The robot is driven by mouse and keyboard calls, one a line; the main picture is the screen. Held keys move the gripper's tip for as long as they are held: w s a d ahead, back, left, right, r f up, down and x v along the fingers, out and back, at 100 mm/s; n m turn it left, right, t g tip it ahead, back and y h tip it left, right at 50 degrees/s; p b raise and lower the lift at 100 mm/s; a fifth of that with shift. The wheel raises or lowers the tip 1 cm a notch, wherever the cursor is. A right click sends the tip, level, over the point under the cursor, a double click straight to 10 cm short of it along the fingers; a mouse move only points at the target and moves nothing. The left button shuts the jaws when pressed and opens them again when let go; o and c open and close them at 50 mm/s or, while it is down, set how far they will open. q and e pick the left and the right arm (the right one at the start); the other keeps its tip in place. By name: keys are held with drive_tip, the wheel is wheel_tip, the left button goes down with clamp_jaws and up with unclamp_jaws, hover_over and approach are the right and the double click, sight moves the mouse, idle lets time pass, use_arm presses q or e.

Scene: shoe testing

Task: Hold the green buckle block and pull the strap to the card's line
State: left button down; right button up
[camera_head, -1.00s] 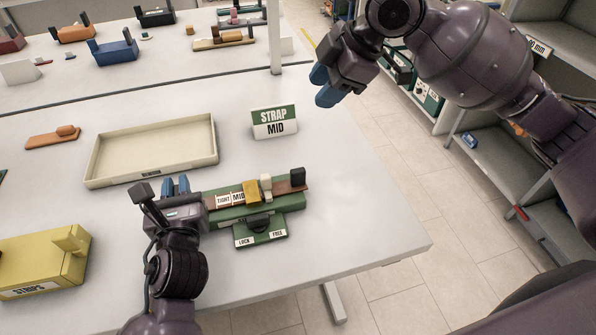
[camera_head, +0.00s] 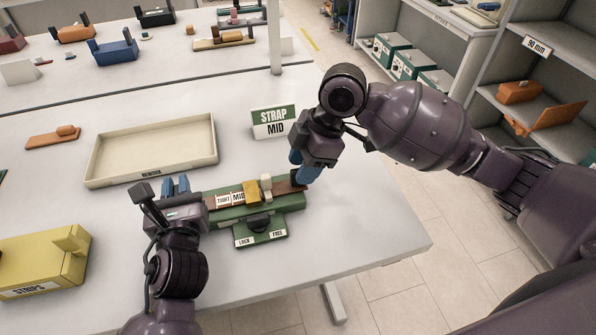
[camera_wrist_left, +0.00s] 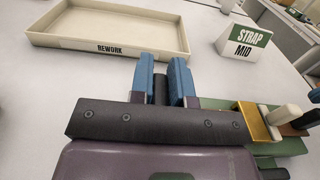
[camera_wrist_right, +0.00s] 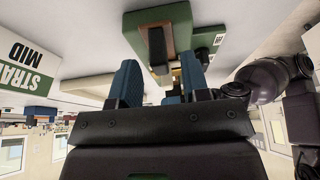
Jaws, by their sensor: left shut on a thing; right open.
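The green buckle block (camera_head: 228,214) lies near the table's front edge, with a brown strap (camera_head: 281,188) along its top. A yellow buckle (camera_head: 251,192) and a white peg (camera_head: 266,184) sit over the strap, right of the TIGHT and MID labels. My left gripper (camera_head: 176,187) is shut at the block's left end; a dark post (camera_wrist_left: 160,90) shows between its fingers. My right gripper (camera_head: 300,172) is open at the strap's right end, hiding the black end piece. In the right wrist view the strap's dark end (camera_wrist_right: 157,45) lies ahead between the fingers. The card (camera_head: 273,122) reads STRAP MID.
A black knob (camera_head: 258,222) sits above the LOCK and FREE labels. An empty beige REWORK tray (camera_head: 150,176) stands behind the left gripper. A yellow STRIPS box (camera_head: 40,262) is at left, an orange piece (camera_head: 53,138) behind it. The table right of the block is clear.

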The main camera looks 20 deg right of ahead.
drive_tip(key=shift+x, duration=1.3)
clamp_jaws()
